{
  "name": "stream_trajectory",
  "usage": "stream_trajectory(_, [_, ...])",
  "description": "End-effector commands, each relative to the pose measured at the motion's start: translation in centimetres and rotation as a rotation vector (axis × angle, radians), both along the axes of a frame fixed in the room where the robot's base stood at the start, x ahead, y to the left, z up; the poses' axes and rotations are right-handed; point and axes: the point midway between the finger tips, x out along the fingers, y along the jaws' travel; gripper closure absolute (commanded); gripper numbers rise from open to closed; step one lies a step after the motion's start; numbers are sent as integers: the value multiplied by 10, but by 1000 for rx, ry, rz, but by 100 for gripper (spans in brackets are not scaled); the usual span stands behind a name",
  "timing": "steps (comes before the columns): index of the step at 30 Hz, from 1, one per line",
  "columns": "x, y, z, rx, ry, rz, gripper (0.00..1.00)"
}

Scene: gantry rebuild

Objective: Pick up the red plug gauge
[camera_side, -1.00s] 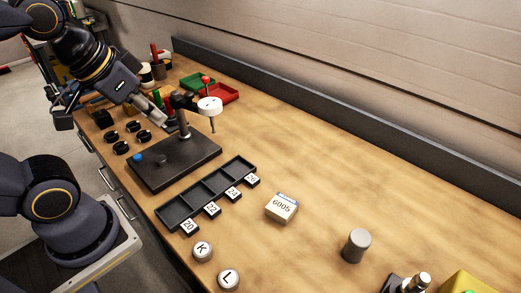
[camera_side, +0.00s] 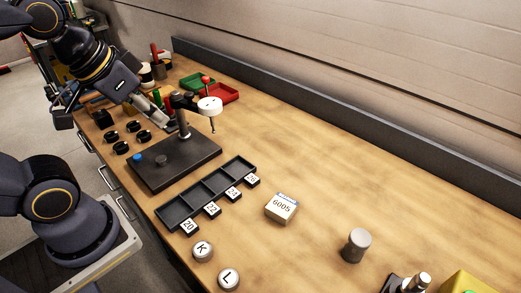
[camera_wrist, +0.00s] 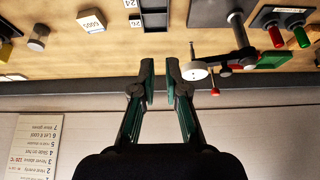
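The red plug gauge (camera_wrist: 275,36) shows at the upper right of the wrist view as a red handle next to a green one (camera_wrist: 301,37), by a dark block with a white label. In the side view the red handle (camera_side: 168,104) stands right of the green one (camera_side: 157,97), behind the black stand, its lower part hidden. My gripper (camera_wrist: 160,72) is open and empty, with a clear gap between its fingers. In the wrist view it lies left of the gauge, apart from it. Its fingertips are hard to make out in the side view.
A black stand with a white dial (camera_side: 209,104) stands close to the gauges. Red (camera_side: 222,94) and green (camera_side: 197,81) bins are behind it. A divided black tray (camera_side: 207,190) and a white 6005 box (camera_side: 281,207) lie nearer. The right bench is mostly clear.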

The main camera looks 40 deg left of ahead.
Motion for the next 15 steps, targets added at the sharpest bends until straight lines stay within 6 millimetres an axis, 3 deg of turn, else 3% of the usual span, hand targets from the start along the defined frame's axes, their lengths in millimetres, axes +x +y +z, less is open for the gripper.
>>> stream_trajectory(2, [0, 0, 0, 0, 0, 0, 76])
stream_trajectory(10, [0, 0, 0, 0, 0, 0, 48])
stream_trajectory(15, [0, 0, 0, 0, 0, 0, 46])
